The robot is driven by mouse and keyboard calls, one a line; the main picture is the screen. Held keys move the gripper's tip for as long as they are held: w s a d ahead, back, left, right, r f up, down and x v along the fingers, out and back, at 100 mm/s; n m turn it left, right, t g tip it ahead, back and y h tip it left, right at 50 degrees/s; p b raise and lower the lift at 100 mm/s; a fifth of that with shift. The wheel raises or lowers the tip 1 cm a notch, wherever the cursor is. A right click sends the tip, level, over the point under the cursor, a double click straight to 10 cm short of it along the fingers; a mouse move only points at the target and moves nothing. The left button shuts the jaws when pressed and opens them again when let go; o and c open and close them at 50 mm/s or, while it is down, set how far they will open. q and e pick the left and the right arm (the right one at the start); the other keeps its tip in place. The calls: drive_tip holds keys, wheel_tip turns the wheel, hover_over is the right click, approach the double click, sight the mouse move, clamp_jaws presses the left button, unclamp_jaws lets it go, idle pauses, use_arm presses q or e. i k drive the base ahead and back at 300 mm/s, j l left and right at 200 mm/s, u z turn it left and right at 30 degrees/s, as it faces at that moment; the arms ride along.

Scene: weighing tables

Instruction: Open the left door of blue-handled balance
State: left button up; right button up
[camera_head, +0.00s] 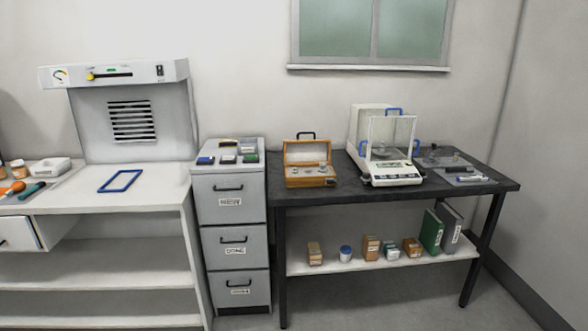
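The blue-handled balance (393,178) stands on the dark table (342,187) at the right. It has a white body and a clear glass draft chamber (388,132). Blue handles show at its left side (363,148), at its right side (416,146) and on top (394,111). The left door appears closed, though the clear glass makes this hard to judge. A round pan shows faintly inside the chamber. Neither of my grippers is in view.
An open wooden box (311,181) stands left of the balance, and small tools (462,171) lie right of it. A grey drawer cabinet (231,225) stands left of the table. A white bench (150,185) holds a blue frame (120,181). Some floor shows in front of the table.

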sight(364, 121)
drive_tip(key=i+z, duration=0.15)
drive_tip(key=i, duration=0.35)
drive_tip(key=i+j+z, duration=0.15)
drive_tip(key=i, duration=0.35)
drive_tip(key=i+j+z, duration=0.15)
drive_tip(key=i, duration=0.35)
